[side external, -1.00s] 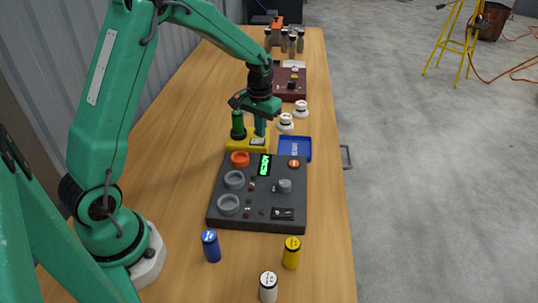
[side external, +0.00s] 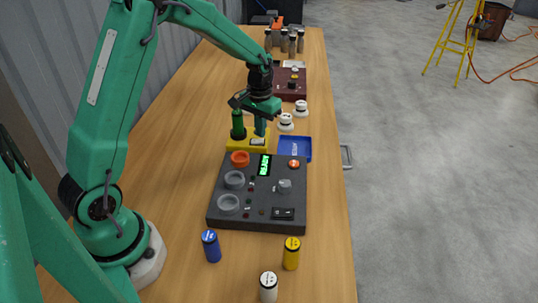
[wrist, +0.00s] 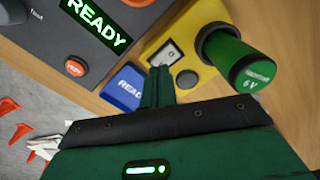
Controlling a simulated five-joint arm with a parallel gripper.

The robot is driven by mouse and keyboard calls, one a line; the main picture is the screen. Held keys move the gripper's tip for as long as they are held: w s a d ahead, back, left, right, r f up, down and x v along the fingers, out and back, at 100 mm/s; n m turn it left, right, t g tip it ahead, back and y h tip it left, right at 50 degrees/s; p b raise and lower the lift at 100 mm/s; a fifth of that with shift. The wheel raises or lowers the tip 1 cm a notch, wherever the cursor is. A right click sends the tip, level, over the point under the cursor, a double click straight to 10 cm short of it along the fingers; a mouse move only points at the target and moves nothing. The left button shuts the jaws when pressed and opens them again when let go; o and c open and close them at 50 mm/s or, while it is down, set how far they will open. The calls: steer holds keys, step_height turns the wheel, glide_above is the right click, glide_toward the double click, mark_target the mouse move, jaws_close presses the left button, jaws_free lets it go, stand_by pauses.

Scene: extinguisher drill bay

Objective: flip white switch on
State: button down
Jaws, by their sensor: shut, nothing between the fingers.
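The white switch (wrist: 165,51) is a small pale rocker set in a yellow base; it also shows in the side view (side external: 258,141). The yellow base (wrist: 208,84) carries a green cylinder marked 6 V (wrist: 240,60) and a dark round button. My gripper (wrist: 160,70) is shut and empty, pointing down, with its fingertips close beside the near edge of the white switch. I cannot tell whether they touch it. In the side view my gripper (side external: 261,133) is just above the yellow base. The rocker's tilt is too small to read.
A dark panel (side external: 227,192) with knobs, rings and a lit READY display (side external: 264,165) lies in front of the yellow base. A blue tray (side external: 295,149) is to the right. Blue, yellow and white cylinders stand nearer the camera. White-topped pieces (side external: 286,122) stand behind the tray.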

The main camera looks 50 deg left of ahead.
mark_target(261, 141)
steer(key=shift+f, duration=0.95)
stand_by(1.2)
steer(key=shift+r, duration=3.5)
steer(key=shift+r, duration=0.1)
steer(key=s+d+r+m+t, duration=0.1)
steer(key=s+d+r, duration=0.2)
steer(key=s+r, duration=0.2)
steer(key=s+d+r+t, duration=0.1)
steer(key=s+d+r, duration=0.2)
steer(key=s+r, duration=0.15)
steer(key=s+d+r+m+t, duration=0.1)
steer(key=s+d, duration=0.1)
steer(key=s, duration=0.5)
steer(key=s+d+r+m+t, duration=0.1)
steer(key=s+d+r+t, duration=0.1)
steer(key=s, duration=0.5)
steer(key=shift+t, duration=0.3)
